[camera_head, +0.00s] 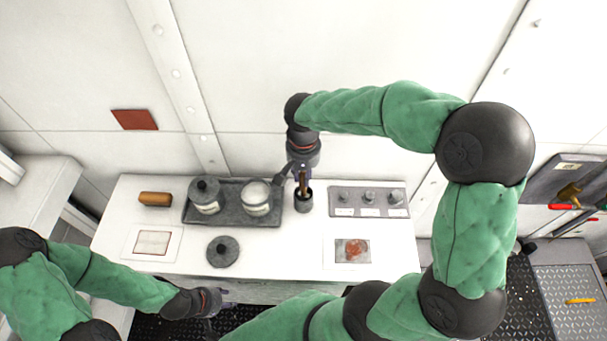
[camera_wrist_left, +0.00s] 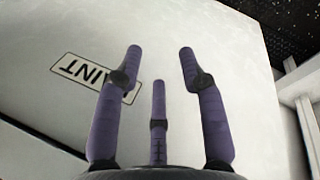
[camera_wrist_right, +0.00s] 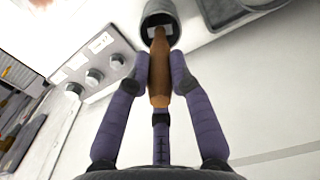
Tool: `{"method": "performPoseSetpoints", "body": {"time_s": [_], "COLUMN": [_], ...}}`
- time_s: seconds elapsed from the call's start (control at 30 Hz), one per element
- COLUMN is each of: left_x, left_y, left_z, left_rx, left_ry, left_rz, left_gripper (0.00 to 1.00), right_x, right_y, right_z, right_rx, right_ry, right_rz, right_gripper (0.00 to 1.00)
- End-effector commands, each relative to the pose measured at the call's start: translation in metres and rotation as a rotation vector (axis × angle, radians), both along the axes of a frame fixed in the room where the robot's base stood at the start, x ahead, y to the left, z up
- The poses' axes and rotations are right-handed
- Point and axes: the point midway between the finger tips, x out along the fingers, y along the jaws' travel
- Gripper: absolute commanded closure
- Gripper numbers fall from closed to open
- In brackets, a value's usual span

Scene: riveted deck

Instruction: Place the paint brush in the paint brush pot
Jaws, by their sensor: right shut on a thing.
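The paint brush (camera_wrist_right: 159,75), with a brown wooden handle, is held between the fingers of my right gripper (camera_wrist_right: 158,65). In the head view my right gripper (camera_head: 302,168) is above the brush pot, with the brush handle (camera_head: 303,184) pointing down. The dark grey cylindrical pot (camera_head: 303,203) stands upright on the white table; it also shows in the right wrist view (camera_wrist_right: 168,42). The brush's far end lines up with the pot mouth and appears inside it; I cannot tell how deep. My left gripper (camera_head: 222,300) is open and empty near the table's front edge.
A round dark lid (camera_head: 222,251), a brown roller (camera_head: 155,199) and two flat cards lie on the white table (camera_head: 290,255).

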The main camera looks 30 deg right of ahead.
Motion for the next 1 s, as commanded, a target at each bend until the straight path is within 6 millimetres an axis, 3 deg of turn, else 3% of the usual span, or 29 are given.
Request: {"method": "performPoseSetpoints", "body": {"time_s": [0.27,0.3,0.37,0.77,1.0], "left_x": [0.000,0.000,0.000,0.000,0.000], "left_y": [0.000,0.000,0.000,0.000,0.000], "left_z": [-0.003,-0.002,-0.002,0.001,0.008], "left_rx": [0.000,0.000,0.000,0.000,0.000], "left_ry": [0.000,0.000,0.000,0.000,0.000], "left_rz": [0.000,0.000,0.000,0.000,0.000], "left_gripper": [0.60,0.60,0.60,0.60,0.60], "right_x": [0.000,0.000,0.000,0.000,0.001], "right_y": [0.000,0.000,0.000,0.000,0.000], "right_z": [-0.003,-0.003,-0.002,0.001,0.036], "right_rx": [0.000,0.000,0.000,0.001,0.001], "right_ry": [0.000,0.000,0.000,-0.001,-0.006], "right_rz": [0.000,0.000,0.000,-0.001,-0.002], "right_gripper": [1.00,0.69,0.54,0.54,0.54]}}
